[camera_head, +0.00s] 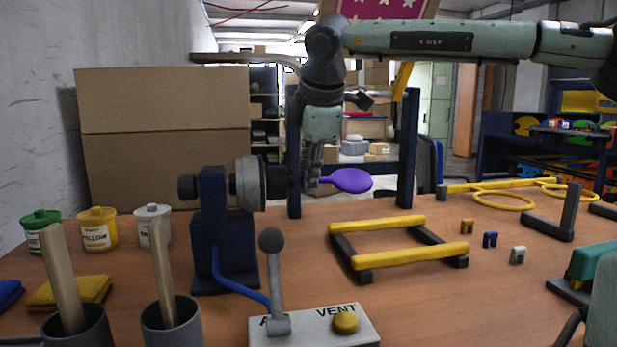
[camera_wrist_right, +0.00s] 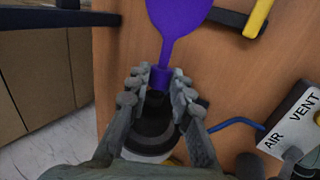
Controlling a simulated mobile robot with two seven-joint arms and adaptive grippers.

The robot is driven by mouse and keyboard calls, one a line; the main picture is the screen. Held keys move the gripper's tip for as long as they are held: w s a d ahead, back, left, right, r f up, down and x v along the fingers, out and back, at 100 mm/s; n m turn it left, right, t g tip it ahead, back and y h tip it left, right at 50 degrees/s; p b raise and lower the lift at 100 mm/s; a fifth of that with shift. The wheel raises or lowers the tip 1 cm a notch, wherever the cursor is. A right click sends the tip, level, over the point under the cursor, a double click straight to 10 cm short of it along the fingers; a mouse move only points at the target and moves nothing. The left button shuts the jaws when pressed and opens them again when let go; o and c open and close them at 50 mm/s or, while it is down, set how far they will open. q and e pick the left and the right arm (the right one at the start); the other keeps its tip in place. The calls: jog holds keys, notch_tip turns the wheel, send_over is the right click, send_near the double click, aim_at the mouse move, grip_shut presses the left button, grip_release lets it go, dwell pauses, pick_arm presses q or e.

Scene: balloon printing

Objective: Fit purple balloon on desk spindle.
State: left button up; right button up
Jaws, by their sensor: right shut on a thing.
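The purple balloon (camera_head: 350,181) is flat and held level, its round body pointing right in the head view. My right gripper (camera_head: 316,178) is shut on its neck; the wrist view shows the fingers (camera_wrist_right: 158,84) on both sides of the purple neck, with the balloon body (camera_wrist_right: 178,22) beyond them. The desk spindle (camera_head: 249,184) is a grey disc with a dark nose on a dark blue stand. In the wrist view the black spindle nose (camera_wrist_right: 154,108) lines up with the neck's mouth; I cannot tell whether the neck is around it. My left gripper is not in view.
A control box (camera_head: 318,328) with a lever and yellow VENT button stands at the front. Paint pots (camera_head: 97,229) and two grey cups are on the left. A yellow-barred frame (camera_head: 410,254) lies right of the stand. Small clips and yellow rings are farther right.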

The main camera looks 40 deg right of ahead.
jog(key=shift+w+a+b, duration=0.3)
jog(key=shift+a+b, duration=0.1)
jog(key=shift+a, duration=0.15)
dwell(1.1)
jog(key=o, duration=0.8)
jog(key=shift+r, duration=0.1)
jog(key=shift+p+v, duration=0.85)
jog(key=shift+v, duration=3.6)
